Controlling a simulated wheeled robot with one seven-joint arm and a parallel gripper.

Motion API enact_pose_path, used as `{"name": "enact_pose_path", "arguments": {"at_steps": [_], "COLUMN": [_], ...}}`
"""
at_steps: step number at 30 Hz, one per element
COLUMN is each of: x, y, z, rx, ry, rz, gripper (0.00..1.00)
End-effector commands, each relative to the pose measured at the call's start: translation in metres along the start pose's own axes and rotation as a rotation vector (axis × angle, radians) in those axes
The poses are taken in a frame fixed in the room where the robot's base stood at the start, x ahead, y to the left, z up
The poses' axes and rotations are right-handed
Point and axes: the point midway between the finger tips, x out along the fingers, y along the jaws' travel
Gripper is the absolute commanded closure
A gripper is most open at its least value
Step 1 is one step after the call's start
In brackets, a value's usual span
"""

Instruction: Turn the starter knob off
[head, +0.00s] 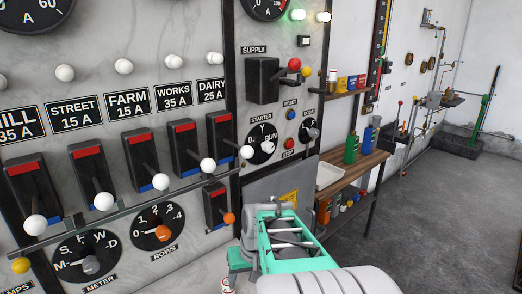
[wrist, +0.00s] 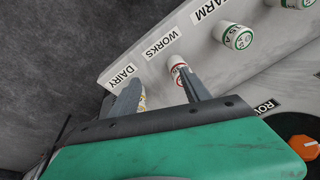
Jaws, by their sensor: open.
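The starter knob (head: 261,144) is a round black dial under a STARTER label on the pale panel in the head view. Its markings include Y and RUN, and a white grip sits just below RUN; its exact setting is too small to tell. My teal gripper (head: 281,212) is below and slightly right of the knob, apart from it. In the wrist view my gripper (wrist: 155,86) has its two grey fingers spread, with no thing visibly held. The starter knob does not show in the wrist view.
A red-and-black supply lever (head: 263,80) is above the knob; a red stop button (head: 289,144) and another black dial (head: 308,132) are right of it. White-ended switch levers (head: 208,165) stick out at left. A wooden bench (head: 350,168) with bottles stands right; open floor lies beyond.

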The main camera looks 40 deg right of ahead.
Motion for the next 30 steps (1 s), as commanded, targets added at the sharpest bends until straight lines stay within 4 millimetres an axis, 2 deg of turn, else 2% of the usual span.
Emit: {"name": "enact_pose_path", "arguments": {"at_steps": [1, 3, 9, 10, 11, 12, 14, 15, 17, 18, 20, 21, 25, 27, 30], "x": [0.01, 0.021, 0.048, 0.05, 0.048, 0.038, 0.019, 0.003, -0.025, -0.047, -0.082, -0.106, -0.173, -0.192, -0.198], "y": [0.031, 0.069, 0.166, 0.181, 0.196, 0.204, 0.206, 0.205, 0.2, 0.196, 0.189, 0.183, 0.168, 0.162, 0.155], "z": [-0.006, -0.012, -0.013, -0.019, -0.037, -0.068, -0.111, -0.138, -0.175, -0.198, -0.226, -0.24, -0.267, -0.272, -0.281], "rx": [0.072, 0.151, 0.341, 0.354, 0.348, 0.31, 0.243, 0.198, 0.13, 0.085, 0.021, -0.017, -0.112, -0.137, -0.145], "ry": [-0.009, -0.006, 0.034, 0.069, 0.137, 0.241, 0.387, 0.482, 0.626, 0.721, 0.862, 0.95, 1.174, 1.233, 1.251], "rz": [-0.008, -0.024, -0.074, -0.087, -0.104, -0.127, -0.159, -0.181, -0.217, -0.243, -0.284, -0.312, -0.394, -0.422, -0.433], "gripper": [0.45, 0.45, 0.45, 0.45, 0.45, 0.45, 0.45, 0.45, 0.45, 0.45, 0.45, 0.45, 0.45, 0.45, 0.45]}}
